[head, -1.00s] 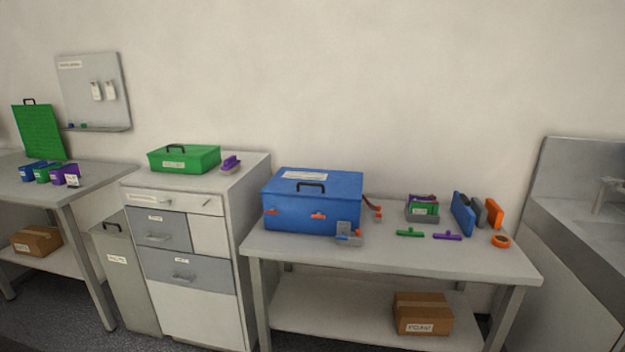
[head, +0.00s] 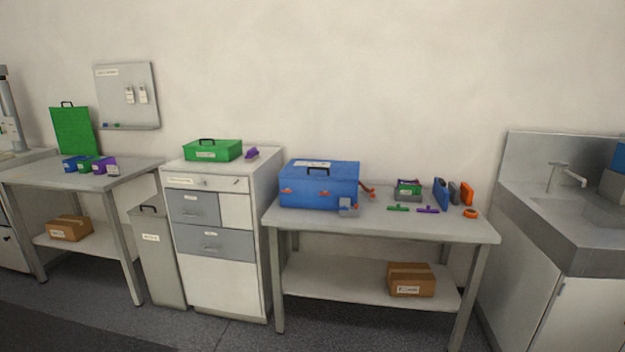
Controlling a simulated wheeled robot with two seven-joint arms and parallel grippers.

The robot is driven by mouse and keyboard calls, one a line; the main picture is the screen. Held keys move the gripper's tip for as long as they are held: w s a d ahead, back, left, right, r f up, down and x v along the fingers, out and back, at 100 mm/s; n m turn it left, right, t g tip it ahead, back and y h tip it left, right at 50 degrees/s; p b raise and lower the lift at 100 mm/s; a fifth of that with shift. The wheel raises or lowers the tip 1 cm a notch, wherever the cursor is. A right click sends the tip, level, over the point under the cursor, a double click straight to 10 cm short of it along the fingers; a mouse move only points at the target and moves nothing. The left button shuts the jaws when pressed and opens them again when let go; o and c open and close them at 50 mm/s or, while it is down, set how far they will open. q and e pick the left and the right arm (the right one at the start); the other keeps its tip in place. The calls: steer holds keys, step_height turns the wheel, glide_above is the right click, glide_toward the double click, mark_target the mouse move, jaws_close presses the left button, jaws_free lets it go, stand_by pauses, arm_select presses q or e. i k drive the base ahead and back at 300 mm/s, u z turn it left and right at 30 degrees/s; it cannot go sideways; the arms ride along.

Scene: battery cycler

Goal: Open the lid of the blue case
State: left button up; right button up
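The blue case (head: 319,189) stands on the left part of the right-hand table (head: 380,222). Its lid is shut, with a black handle and a white label on top. Two orange latches show on its front face. A small grey item (head: 348,206) stands in front of its lower right corner, and red-orange pieces show at its right side. Neither of my grippers is in the head view.
A drawer cabinet (head: 215,245) with a green case (head: 213,150) stands left of the table. A grey bin (head: 157,255) and another table (head: 110,176) are further left. A sink unit (head: 565,230) is at the right. Floor in front is clear.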

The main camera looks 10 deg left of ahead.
mark_target(297, 168)
steer(key=z, duration=0.35)
steer(key=k, duration=0.1)
steer(key=u, duration=1.15)
steer(key=i, duration=1.75)
steer(key=z, duration=0.65)
